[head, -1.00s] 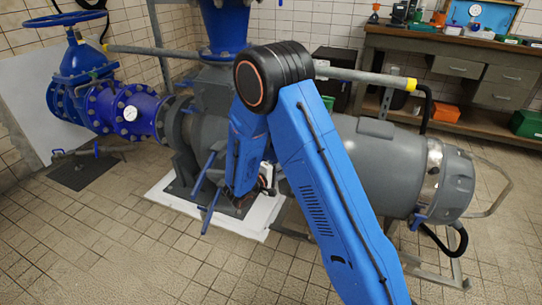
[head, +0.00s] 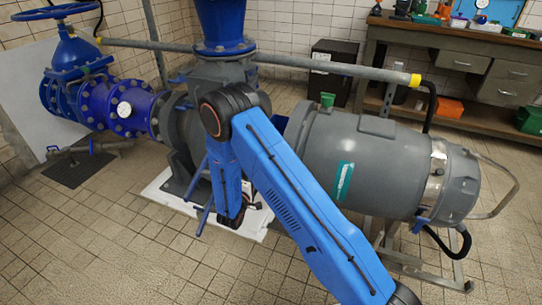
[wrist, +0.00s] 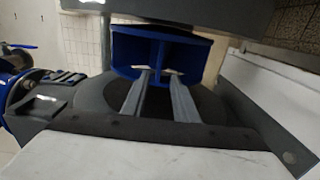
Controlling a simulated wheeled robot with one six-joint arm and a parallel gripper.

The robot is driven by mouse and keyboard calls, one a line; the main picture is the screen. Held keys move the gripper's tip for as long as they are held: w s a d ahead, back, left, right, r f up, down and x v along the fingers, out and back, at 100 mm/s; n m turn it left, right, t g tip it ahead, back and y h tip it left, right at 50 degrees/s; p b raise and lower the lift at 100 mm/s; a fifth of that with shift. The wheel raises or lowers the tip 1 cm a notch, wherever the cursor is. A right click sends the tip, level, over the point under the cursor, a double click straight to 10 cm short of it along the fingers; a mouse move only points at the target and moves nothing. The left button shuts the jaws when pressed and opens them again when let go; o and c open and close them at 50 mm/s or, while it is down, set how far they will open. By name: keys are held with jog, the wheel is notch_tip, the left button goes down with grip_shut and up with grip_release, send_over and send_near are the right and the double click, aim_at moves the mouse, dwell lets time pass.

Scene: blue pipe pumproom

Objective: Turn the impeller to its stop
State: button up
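The impeller (wrist: 190,60) is blue with upright vanes and shows ahead of my gripper in the wrist view. In the head view a small blue part of it (head: 280,123) shows between the pump casing (head: 180,135) and the grey motor (head: 385,165). My gripper (wrist: 160,76) has two grey fingers pointing at the impeller. The fingers stand apart, with a middle vane between their tips. Whether either finger touches the vane cannot be told. In the head view my arm hides the gripper.
A long grey pipe (head: 330,66) runs above the motor. A blue flanged pipe with a handwheel valve (head: 75,80) stands at the left. A workbench (head: 470,60) and a dark cabinet (head: 333,72) stand at the back. The tiled floor at front left is clear.

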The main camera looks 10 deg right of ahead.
jog(key=x, duration=1.5)
grip_shut()
dwell(1.0)
